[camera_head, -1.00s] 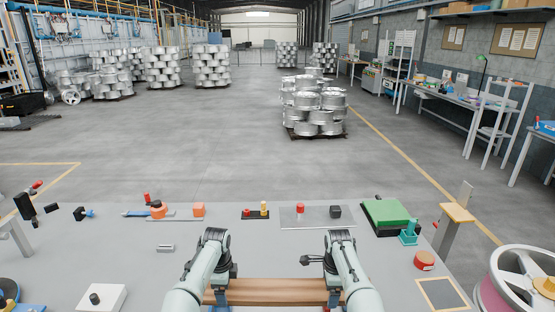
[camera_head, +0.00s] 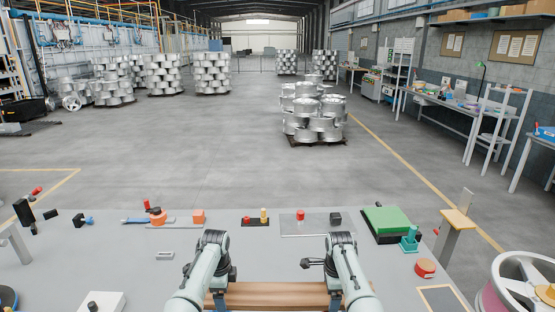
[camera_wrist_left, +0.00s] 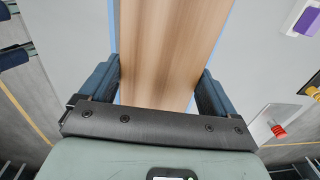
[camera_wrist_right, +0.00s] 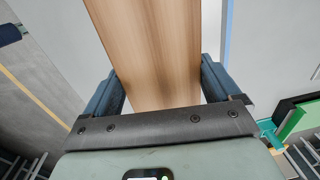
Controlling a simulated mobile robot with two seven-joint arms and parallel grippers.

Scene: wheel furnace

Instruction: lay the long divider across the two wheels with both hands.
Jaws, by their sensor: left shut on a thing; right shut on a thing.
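The long divider, a wooden board (camera_head: 278,296), lies level across the bottom of the head view, between my two arms. My left gripper (camera_head: 220,297) is shut on its left part, and the board shows between the fingers in the left wrist view (camera_wrist_left: 170,50). My right gripper (camera_head: 335,297) is shut on its right part, and the right wrist view shows it too (camera_wrist_right: 150,45). One wheel (camera_head: 520,287) with silver spokes and a pinkish inner side is cut off at the lower right. A second wheel cannot be made out near me.
The grey table (camera_head: 150,270) holds a white box (camera_head: 102,303), a red button (camera_head: 425,267), a green block (camera_head: 386,219) and several small parts at the back. A dark blue round thing (camera_head: 7,297) is cut off at lower left. Stacked wheels (camera_head: 312,115) stand on the floor beyond.

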